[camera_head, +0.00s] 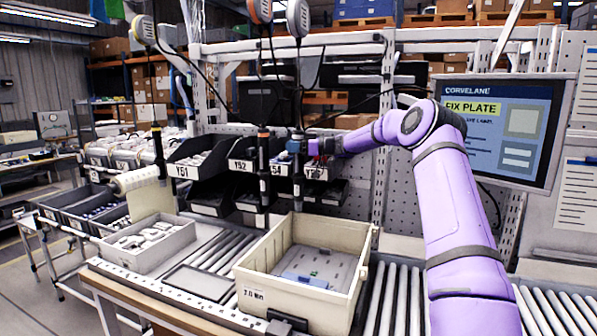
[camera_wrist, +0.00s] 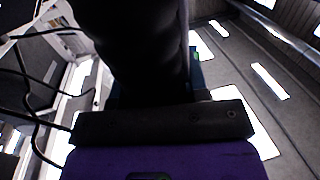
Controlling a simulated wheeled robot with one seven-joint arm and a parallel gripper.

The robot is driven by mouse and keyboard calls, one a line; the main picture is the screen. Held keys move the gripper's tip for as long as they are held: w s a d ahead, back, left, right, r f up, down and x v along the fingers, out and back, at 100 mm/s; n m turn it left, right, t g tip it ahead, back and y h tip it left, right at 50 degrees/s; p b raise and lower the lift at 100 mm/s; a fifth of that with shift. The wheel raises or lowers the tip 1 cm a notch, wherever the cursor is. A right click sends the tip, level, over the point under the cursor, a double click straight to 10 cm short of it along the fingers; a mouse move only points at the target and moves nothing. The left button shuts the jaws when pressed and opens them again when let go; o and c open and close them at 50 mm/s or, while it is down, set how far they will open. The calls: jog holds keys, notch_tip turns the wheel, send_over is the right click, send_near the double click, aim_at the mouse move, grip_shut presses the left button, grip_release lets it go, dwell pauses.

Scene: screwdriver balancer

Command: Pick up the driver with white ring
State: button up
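Three dark drivers hang upright from cables over the bench. In the wrist view a thick dark body (camera_wrist: 135,50), apparently this driver, stands right before my gripper's dark palm. The fingertips are not clear, so I cannot tell if they are closed on it.
A cream tote (camera_head: 250,291) with a grey plate inside stands on the rollers below. A grey bin of white parts (camera_head: 130,262) is at left. Black labelled bins (camera_head: 195,168) line the rack behind the drivers. A monitor (camera_head: 510,125) is at right.

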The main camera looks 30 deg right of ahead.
grip_shut()
jog(key=shift+r, duration=0.15)
